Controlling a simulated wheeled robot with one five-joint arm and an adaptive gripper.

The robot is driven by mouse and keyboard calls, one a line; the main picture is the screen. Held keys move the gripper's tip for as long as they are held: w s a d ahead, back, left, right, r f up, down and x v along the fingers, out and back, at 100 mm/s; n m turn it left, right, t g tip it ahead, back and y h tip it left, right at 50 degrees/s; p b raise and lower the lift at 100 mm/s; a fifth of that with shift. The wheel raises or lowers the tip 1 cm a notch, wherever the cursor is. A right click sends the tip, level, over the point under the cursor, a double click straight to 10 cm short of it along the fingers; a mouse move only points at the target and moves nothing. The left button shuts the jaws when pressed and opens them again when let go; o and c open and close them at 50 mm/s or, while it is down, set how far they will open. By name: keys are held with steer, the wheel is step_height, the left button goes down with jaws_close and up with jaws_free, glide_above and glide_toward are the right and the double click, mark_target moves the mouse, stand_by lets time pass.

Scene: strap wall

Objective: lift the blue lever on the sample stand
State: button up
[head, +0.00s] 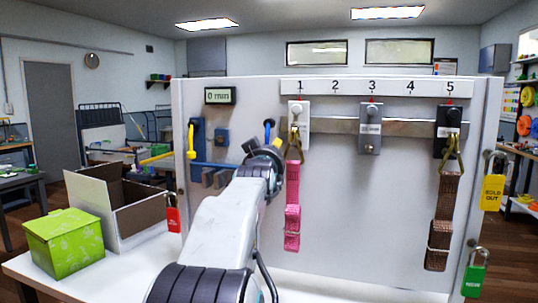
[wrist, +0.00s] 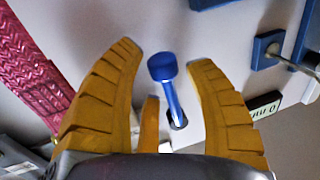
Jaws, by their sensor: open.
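The blue lever (head: 268,131) has a rounded knob and stands out from the white wall panel (head: 240,120), just above and behind my gripper in the head view. In the wrist view the blue lever (wrist: 168,90) rises from a dark slot in a pale plate. My gripper (head: 272,153) is open in front of the panel. I cannot tell the depth between the fingers and the knob. My arm hides the panel below the lever.
Left of the lever are a yellow-handled blue unit (head: 196,145), a small blue box (head: 222,135) and a "0 min" display (head: 220,96). A pink strap (head: 292,215) hangs close on the right. A green box (head: 65,243) and an open carton (head: 130,225) stand left.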

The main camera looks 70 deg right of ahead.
steer(key=shift+d, duration=0.2)
steer(key=shift+o, duration=0.2)
steer(key=shift+r, duration=0.1)
jaws_close()
